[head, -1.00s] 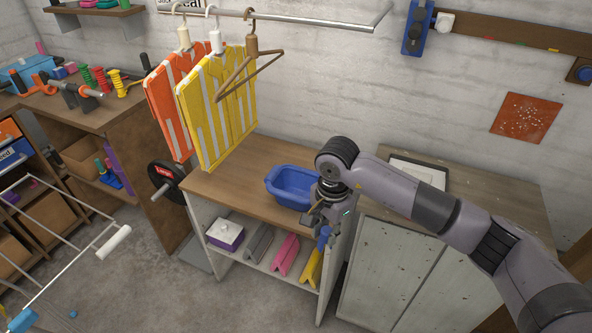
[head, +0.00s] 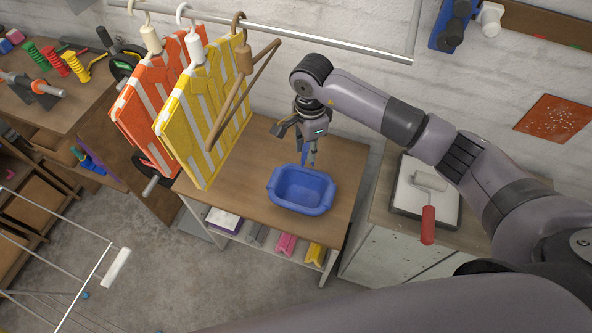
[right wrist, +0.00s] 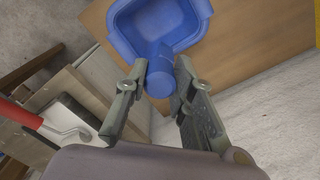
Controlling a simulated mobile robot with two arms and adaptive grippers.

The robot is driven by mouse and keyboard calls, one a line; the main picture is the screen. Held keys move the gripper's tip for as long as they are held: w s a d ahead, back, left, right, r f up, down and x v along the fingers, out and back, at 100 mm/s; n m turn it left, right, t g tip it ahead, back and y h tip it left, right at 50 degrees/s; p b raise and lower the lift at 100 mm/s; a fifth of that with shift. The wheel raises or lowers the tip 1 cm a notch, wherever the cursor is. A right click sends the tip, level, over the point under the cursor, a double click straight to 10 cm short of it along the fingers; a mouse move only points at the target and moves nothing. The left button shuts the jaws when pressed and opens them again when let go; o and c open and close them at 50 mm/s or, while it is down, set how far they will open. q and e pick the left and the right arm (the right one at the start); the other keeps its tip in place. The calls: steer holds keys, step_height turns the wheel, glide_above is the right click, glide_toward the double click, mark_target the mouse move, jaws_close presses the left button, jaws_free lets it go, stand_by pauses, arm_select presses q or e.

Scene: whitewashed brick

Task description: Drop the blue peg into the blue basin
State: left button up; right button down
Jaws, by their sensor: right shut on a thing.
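The blue basin (head: 300,205) stands on the wooden top of a shelf unit. My right gripper (head: 306,150) is above the table, at the basin's back edge in the head view. It is shut on the blue peg (head: 304,157), which points down towards the basin's back rim. In the right wrist view, the peg (right wrist: 160,76) sits between the two fingers (right wrist: 158,84), and the basin (right wrist: 197,22) lies beyond it, partly covered by the peg. I cannot tell how high the peg is above the rim. My left gripper is out of view.
Orange (head: 140,125) and yellow (head: 185,150) striped garments and an empty brown hanger (head: 228,112) hang left of the basin. A red-handled roller (head: 428,222) lies on a tray (head: 410,195) to the right. The wooden top (head: 245,190) left of the basin is bare.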

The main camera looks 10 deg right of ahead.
steer(key=shift+s+f, duration=0.1)
steer(key=shift+s, duration=0.3)
steer(key=shift+s+f+b, duration=0.2)
steer(key=shift+f+b, duration=0.15)
steer(key=shift+b, duration=0.05)
step_height(320, 180, down, 4)
steer(key=shift+w+f+b, duration=0.15)
steer(key=shift+f+b, duration=0.1)
steer(key=shift+b, duration=0.75)
steer(key=c, duration=1.3)
jaws_free()
